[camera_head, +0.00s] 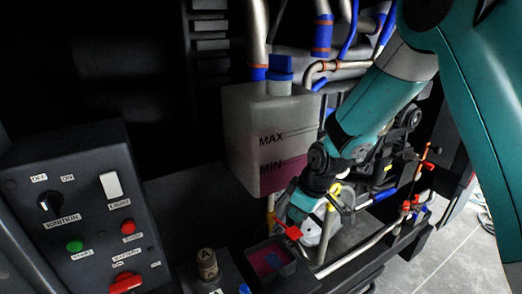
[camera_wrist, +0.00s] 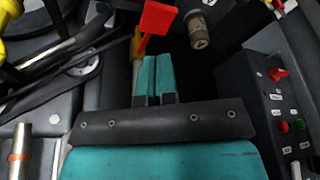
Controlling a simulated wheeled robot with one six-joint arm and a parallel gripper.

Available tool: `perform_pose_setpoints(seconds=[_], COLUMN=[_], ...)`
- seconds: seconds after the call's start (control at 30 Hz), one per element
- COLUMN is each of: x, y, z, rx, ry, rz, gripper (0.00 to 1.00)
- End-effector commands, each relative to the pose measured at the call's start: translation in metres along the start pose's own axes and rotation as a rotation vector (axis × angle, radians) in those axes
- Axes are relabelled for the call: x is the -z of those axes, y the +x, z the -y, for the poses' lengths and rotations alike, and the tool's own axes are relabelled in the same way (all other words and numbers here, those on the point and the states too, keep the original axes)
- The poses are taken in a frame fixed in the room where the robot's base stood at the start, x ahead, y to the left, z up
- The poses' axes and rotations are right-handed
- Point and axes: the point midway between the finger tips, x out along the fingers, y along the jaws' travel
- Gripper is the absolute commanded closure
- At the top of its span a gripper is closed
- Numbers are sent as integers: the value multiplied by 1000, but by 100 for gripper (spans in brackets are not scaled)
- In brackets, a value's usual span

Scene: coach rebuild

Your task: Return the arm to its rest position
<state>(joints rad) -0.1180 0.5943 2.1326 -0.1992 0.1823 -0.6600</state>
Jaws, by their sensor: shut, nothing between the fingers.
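My gripper (camera_wrist: 157,76) shows in the wrist view with its two teal fingers side by side, shut and empty. A red tab (camera_wrist: 156,18) stands just beyond the fingertips; I cannot tell whether they touch. In the head view my teal arm comes down from the upper right, and its end is low in the engine bay, to the right of the tank's lower part. The red tab (camera_head: 289,232) is close to the gripper there too. The fingertips are hard to make out in that view.
A translucent tank (camera_head: 243,130) with MAX and MIN marks and a blue cap stands left of my arm. A control panel (camera_head: 88,215) with switches and buttons is at lower left. A cork-like plug (camera_head: 207,264) is in front. Pipes and hoses crowd the bay; grey floor shows at right.

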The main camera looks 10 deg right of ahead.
Motion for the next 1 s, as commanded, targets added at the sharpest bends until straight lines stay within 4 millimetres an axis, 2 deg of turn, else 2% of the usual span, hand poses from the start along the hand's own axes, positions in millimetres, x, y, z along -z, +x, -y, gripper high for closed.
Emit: perform_pose_setpoints(seconds=[0.3,0.43,0.57,0.63,0.8,0.9,1.0], x=[1,3,1,-7,-42,-65,-81], y=[-3,-16,-48,-69,-109,-122,-130], z=[1,15,55,85,154,183,202], rx=[1,20,71,109,186,213,228], ry=[1,23,80,118,194,223,241], rz=[-1,-11,-24,-22,3,23,40], gripper=[100,100,100,100,100,100,100])
